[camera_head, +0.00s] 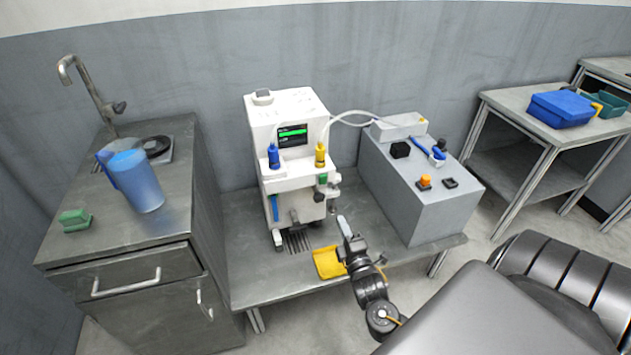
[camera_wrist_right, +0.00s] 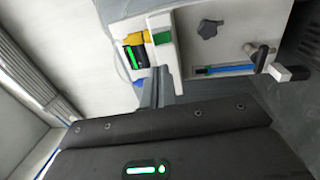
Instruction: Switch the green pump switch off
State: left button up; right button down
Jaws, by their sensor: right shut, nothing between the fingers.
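A white machine (camera_head: 283,120) with a lit green display stands on the middle metal table. A small green switch (camera_head: 322,178) sits on its right front, below the yellow-capped bottle. In the right wrist view a green block (camera_wrist_right: 162,38), which looks like the same switch, is on the white housing; whether it is on or off cannot be told. My right gripper (camera_head: 343,224) is shut and empty, low in front of the machine and to the right of the switch, apart from it. In the right wrist view its shut fingers (camera_wrist_right: 154,84) point up toward the green block. My left gripper is out of view.
A yellow tray or cloth (camera_head: 328,262) lies beside my right gripper. A grey box (camera_head: 430,205) with an orange button (camera_head: 424,182) stands at the right, joined to the machine by a white hose. A blue jug (camera_head: 136,182) and green sponge (camera_head: 75,220) stand on the left cabinet.

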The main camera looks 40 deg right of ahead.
aim_at(324, 179)
jog(key=shift+s+r, duration=0.15)
jog(key=shift+r, duration=0.15)
jog(key=x, duration=1.3)
jog(key=shift+f, duration=0.15)
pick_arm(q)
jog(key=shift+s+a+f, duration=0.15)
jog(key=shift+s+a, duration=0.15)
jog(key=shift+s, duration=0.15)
pick_arm(e)
jog(key=shift+w+d, duration=0.2)
jog(key=shift+w, duration=0.3)
